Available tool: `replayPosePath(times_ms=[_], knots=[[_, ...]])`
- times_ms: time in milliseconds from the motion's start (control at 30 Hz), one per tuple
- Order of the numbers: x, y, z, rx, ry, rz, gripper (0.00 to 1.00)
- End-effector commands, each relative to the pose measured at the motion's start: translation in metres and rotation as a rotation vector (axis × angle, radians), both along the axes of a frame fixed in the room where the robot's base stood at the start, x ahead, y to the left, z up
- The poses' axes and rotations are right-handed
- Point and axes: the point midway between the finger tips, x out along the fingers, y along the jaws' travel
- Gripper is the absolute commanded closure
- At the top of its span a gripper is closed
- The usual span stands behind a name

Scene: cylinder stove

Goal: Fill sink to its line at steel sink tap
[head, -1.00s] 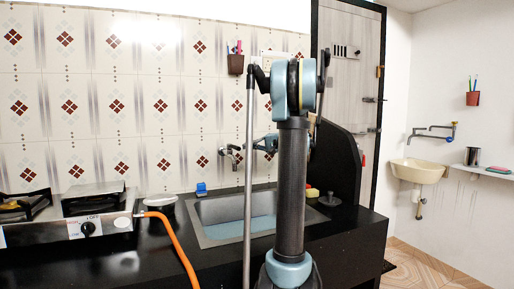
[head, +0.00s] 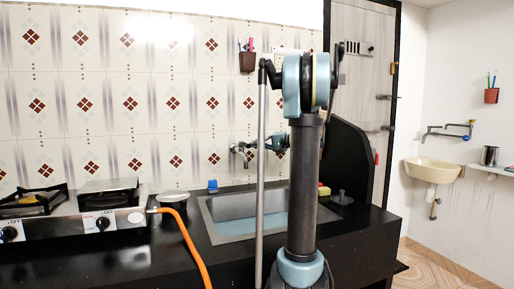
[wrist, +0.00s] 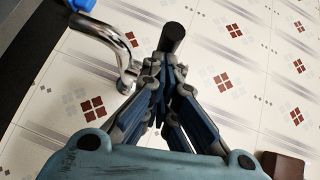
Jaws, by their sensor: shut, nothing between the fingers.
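The steel sink (head: 225,205) is set in the black counter, with pale blue water (head: 250,224) in its lower part. I cannot make out a fill line or a running stream. The steel tap (head: 238,150) sticks out from the tiled wall above the sink. My gripper (head: 262,143) is beside the tap, on its right, at about its height. In the wrist view the curved chrome tap spout (wrist: 113,40) lies left of my gripper (wrist: 165,88), whose fingers are shut and empty. A dark rounded piece (wrist: 173,38) shows beyond the fingers; I cannot tell whether they touch it.
A gas stove (head: 100,222) with an orange hose (head: 187,245) stands left of the sink. A blue item (head: 213,185) sits on its back edge. A brown pen cup (head: 247,62) hangs on the wall above. A black curved partition (head: 350,160) rises at the right.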

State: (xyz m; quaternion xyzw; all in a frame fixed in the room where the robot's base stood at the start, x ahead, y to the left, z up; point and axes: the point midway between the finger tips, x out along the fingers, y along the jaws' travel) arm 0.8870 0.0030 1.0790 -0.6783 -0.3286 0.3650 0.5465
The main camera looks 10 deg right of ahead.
Motion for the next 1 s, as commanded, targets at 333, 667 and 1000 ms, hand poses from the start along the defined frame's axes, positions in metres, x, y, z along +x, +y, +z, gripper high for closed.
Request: replayPosePath(times_ms=[333,667,1000], knots=[[0.0,-0.011,0.002,-0.001,0.002,0.015,1.0],[-0.018,-0.066,0.011,0.001,0.002,0.007,1.0],[-0.045,-0.102,0.018,0.002,0.002,0.013,1.0]])
